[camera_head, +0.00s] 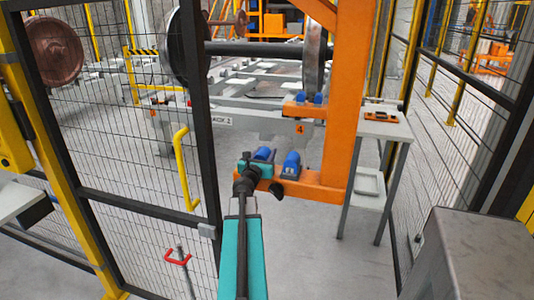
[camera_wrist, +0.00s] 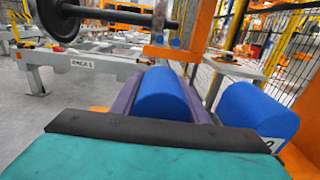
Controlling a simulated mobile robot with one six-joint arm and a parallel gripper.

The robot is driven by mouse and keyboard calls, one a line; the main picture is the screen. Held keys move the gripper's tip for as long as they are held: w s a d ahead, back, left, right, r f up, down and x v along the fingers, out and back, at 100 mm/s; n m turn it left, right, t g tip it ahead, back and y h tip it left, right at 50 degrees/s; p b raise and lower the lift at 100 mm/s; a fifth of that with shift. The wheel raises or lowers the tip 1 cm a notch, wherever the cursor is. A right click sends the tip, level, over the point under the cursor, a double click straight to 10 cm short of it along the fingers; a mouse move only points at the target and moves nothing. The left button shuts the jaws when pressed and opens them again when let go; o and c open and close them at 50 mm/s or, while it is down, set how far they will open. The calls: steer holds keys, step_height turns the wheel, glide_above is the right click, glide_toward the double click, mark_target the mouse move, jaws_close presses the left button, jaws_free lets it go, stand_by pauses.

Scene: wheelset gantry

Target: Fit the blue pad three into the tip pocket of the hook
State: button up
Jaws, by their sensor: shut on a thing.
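My gripper (camera_head: 262,155) is shut on a blue pad (camera_wrist: 163,92), which lies between its two purple-grey fingers in the wrist view. In the head view the held pad is a small blue shape at the left, free end of the orange hook arm (camera_head: 322,193). A second blue pad (camera_head: 291,160) sits on the hook arm to the right of my gripper. It also shows in the wrist view (camera_wrist: 252,108), with part of a white mark. The tip pocket is hidden by my gripper, so I cannot tell whether the held pad touches it.
An orange upright (camera_head: 350,100) rises from the hook arm. Behind is another orange hook marked 4 (camera_head: 299,129) with blue pads (camera_head: 300,98). A grey side table (camera_head: 385,127) stands at right, a mesh fence (camera_head: 120,130) at left. A wheelset (camera_head: 183,45) is at the back.

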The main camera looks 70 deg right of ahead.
steer(key=shift+f, duration=0.15)
steer(key=o, duration=1.3)
steer(key=shift+r, duration=0.25)
